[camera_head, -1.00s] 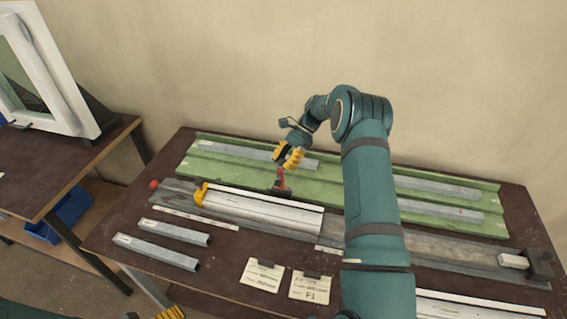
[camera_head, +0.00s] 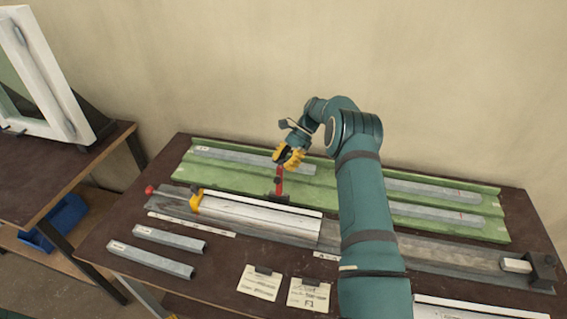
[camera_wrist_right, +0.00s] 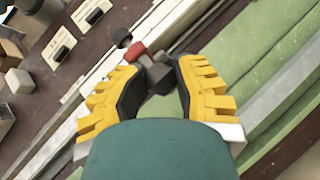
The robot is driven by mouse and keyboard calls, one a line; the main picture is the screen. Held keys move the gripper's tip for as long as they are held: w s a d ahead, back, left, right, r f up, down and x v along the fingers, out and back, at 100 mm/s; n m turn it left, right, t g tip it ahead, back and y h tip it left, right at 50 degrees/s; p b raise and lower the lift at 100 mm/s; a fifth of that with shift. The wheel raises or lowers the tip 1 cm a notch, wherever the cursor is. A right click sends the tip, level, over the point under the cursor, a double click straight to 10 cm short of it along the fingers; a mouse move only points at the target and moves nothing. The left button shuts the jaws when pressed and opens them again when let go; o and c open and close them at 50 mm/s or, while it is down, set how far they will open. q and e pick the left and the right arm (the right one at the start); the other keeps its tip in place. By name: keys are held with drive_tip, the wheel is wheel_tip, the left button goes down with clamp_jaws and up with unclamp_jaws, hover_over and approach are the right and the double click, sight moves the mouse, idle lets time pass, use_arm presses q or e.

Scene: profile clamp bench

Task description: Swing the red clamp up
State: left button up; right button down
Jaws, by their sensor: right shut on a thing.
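The red clamp (camera_head: 280,184) stands upright at the back edge of the white profile (camera_head: 262,215), in front of the green bed. My right gripper (camera_head: 287,160) is at the clamp's upper end and is shut on it. In the right wrist view, the yellow fingers (camera_wrist_right: 153,82) close around the clamp's dark grey end, and part of its red arm (camera_wrist_right: 137,52) shows just beyond. The fingers partly hide the clamp's top. My left gripper does not show clearly.
The green bed (camera_head: 235,179) holds several grey bars behind the clamp. Two loose grey profiles (camera_head: 150,257) and paper cards (camera_head: 259,282) lie in front. A dark end stop (camera_head: 541,267) is at the right.

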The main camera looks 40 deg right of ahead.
drive_tip(key=shift+f, duration=0.35)
drive_tip(key=c, duration=0.7)
unclamp_jaws()
drive_tip(key=shift+f, duration=0.1)
drive_tip(key=shift+w+d, duration=0.15)
drive_tip(key=shift+w, duration=0.05)
drive_tip(key=shift+s+r, duration=0.1)
drive_tip(key=shift+r, duration=0.15)
drive_tip(key=v, duration=0.7)
drive_tip(key=shift+d, duration=0.15)
